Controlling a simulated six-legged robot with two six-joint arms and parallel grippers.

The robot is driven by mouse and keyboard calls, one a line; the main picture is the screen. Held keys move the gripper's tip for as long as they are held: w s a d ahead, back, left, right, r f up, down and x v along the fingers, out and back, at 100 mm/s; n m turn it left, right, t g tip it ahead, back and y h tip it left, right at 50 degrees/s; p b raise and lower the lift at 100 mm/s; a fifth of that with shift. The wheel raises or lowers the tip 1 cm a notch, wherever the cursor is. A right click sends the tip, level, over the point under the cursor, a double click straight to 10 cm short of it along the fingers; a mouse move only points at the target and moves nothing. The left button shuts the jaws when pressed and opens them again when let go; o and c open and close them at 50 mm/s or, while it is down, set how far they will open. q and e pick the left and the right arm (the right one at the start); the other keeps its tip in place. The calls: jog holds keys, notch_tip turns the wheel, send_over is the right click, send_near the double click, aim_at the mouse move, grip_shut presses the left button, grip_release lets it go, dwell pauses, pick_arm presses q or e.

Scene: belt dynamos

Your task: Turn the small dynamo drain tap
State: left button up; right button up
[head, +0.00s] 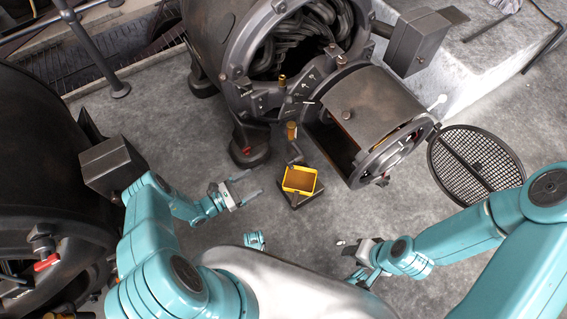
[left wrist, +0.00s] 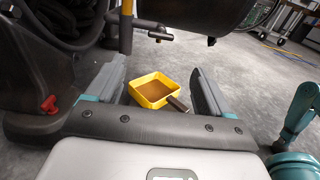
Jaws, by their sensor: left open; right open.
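The dynamo (head: 262,100) with the open end stands at the top centre in the head view. A brass tap (head: 291,130) hangs low at its front; in the left wrist view the brass pipe (left wrist: 126,27) has a dark cross handle (left wrist: 160,35) to its right. A yellow tray (head: 300,180) with brown contents is below the tap; it also shows between my fingers in the left wrist view (left wrist: 153,91). My left gripper (head: 252,187) is open and empty, left of the tray, apart from the tap. My right gripper (head: 352,260) is open and empty, lower right of the tray.
A second dark machine (head: 35,150) with a red handle (head: 46,262) fills the left edge. An open cylindrical cover (head: 370,115) juts out right of the tap. A round mesh grille (head: 474,165) is at the right. Bare grey floor (head: 215,130) surrounds the tray.

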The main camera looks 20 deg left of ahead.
aim_at(290, 162)
pick_arm(q)
jog(key=b+x, duration=0.1)
jog(key=x, duration=1.2)
jog(key=shift+d+b, duration=0.2)
jog(key=shift+b, duration=0.15)
jog(key=shift+c, duration=0.3)
jog(key=c, duration=1)
